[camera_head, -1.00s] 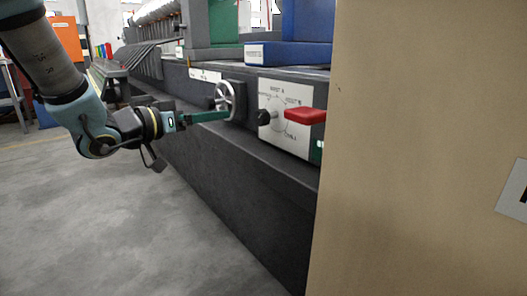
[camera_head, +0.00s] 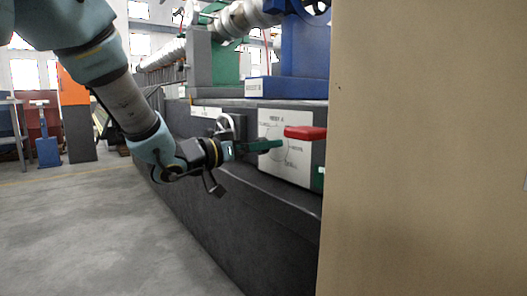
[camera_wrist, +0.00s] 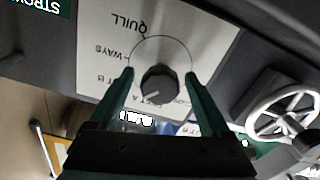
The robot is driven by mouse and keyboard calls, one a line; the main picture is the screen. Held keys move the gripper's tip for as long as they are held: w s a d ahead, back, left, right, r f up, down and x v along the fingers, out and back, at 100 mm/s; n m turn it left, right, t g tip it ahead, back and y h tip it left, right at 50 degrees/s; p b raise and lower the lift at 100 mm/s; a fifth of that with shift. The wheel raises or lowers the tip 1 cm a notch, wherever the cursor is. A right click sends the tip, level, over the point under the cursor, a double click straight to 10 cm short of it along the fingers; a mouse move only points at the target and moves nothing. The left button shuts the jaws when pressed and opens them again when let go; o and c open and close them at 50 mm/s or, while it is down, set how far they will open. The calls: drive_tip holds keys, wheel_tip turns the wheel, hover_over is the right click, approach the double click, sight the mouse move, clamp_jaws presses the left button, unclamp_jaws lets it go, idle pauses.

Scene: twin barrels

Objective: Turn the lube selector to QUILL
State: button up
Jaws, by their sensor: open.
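The lube selector is a dark round knob (camera_wrist: 160,84) on a white label plate (camera_wrist: 205,45), which also shows in the head view (camera_head: 290,170). In the wrist view a pale mark on the knob points to the lower left, away from the QUILL lettering (camera_wrist: 130,24) at the upper left. My gripper (camera_wrist: 159,76) is open, its green fingers on either side of the knob; I cannot tell whether they touch it. In the head view my gripper (camera_head: 277,145) reaches the plate and hides the knob.
A red handle (camera_head: 305,132) juts out beside the plate. A handwheel (camera_wrist: 283,117) is close to my gripper. A large tan panel (camera_head: 430,150) blocks the right of the head view. Open grey floor (camera_head: 80,230) lies at the left.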

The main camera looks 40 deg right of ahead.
drive_tip(key=shift+d, duration=0.25)
clamp_jaws()
idle(0.6)
